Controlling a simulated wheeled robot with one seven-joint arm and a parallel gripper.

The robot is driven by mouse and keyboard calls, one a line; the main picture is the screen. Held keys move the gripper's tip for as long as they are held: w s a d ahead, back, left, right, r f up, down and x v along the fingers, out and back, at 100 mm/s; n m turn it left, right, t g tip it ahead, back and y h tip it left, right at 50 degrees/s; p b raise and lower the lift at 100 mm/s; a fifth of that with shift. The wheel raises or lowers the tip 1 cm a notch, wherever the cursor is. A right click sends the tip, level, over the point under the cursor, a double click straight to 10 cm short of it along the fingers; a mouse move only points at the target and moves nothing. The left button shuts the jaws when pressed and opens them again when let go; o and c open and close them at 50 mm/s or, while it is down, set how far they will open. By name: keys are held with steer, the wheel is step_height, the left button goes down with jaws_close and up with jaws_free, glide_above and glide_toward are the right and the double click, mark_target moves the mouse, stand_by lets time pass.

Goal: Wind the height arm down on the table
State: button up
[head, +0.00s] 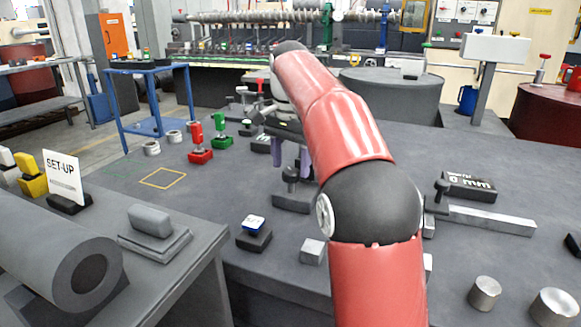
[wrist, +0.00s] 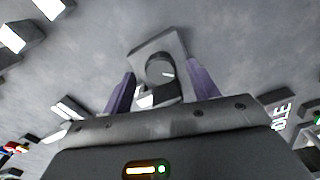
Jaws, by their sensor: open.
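My gripper (head: 290,158) is open, with its purple fingers pointing down over the table, partly hidden by my red arm. In the wrist view my gripper (wrist: 163,88) has a finger on each side of a round dark knob (wrist: 160,68) on a grey plate. This looks like the dark knob (head: 290,176) on a grey block in the head view; I cannot tell whether the fingers touch it. A long grey bar (head: 490,219) with an upright dark knob (head: 441,189) lies at the right, beside a black display (head: 469,186) reading 0 mm. I cannot tell for certain which is the height arm.
On the dark table (head: 225,190) stand red (head: 200,150) and green (head: 218,135) handled blocks, a blue-topped button (head: 254,228) and metal cylinders (head: 484,293). A SET-UP sign (head: 64,178) is at the left. A big drum (head: 392,95) stands behind. Table space around the yellow outline is clear.

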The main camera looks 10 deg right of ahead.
mark_target(291, 171)
steer(key=shift+f, duration=0.85)
steer(key=c, duration=1)
steer(key=n, duration=0.4)
steer(key=shift+n, duration=0.4)
steer(key=o, duration=1)
steer(key=shift+r, duration=0.1)
steer(key=shift+r, duration=3.85)
